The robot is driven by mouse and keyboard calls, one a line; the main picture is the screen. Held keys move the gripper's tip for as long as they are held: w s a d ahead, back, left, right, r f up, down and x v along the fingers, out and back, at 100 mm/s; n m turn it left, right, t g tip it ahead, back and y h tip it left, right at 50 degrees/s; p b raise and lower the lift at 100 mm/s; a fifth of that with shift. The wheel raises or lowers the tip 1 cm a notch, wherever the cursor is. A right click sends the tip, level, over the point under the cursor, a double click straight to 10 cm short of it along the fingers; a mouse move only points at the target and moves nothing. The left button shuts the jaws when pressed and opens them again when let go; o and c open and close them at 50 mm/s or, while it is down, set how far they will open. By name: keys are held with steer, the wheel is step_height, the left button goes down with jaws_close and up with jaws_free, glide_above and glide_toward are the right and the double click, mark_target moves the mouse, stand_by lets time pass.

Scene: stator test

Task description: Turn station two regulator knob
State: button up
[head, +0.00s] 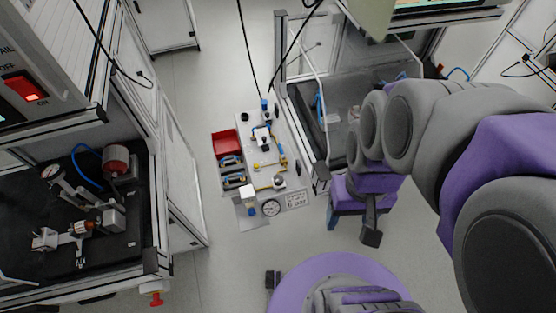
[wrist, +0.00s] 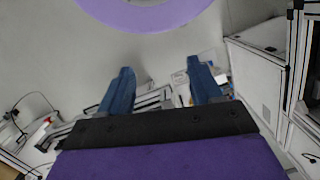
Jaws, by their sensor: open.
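My gripper (wrist: 160,86) shows in the wrist view with two blue fingers spread wide and nothing between them. In the head view my arm reaches in from the right, and its wrist hangs right of a light panel (head: 231,187) with pneumatic parts. My gripper is apart from the panel. I cannot tell which part is the station two regulator knob.
A framed station (head: 322,178) stands right of the panel. A red bin (head: 224,143) sits on the panel's left side.

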steer(key=w+a+f+n+b, duration=0.1)
steer(key=w+a+f+n, duration=0.15)
steer(key=w, duration=0.55)
steer(key=w+a+f+n, duration=0.15)
steer(key=w+f, duration=0.25)
steer(key=w, duration=0.4)
steer(key=n+t+b, duration=0.2)
steer(key=n, duration=0.2)
glide_toward(278, 178)
step_height(278, 178, down, 9)
steer(key=b, duration=0.2)
steer(key=shift+w+b, duration=0.15)
steer(key=shift+b, duration=0.15)
steer(key=shift+c, duration=0.5)
steer(key=c, duration=1)
steer(key=shift+o, duration=0.2)
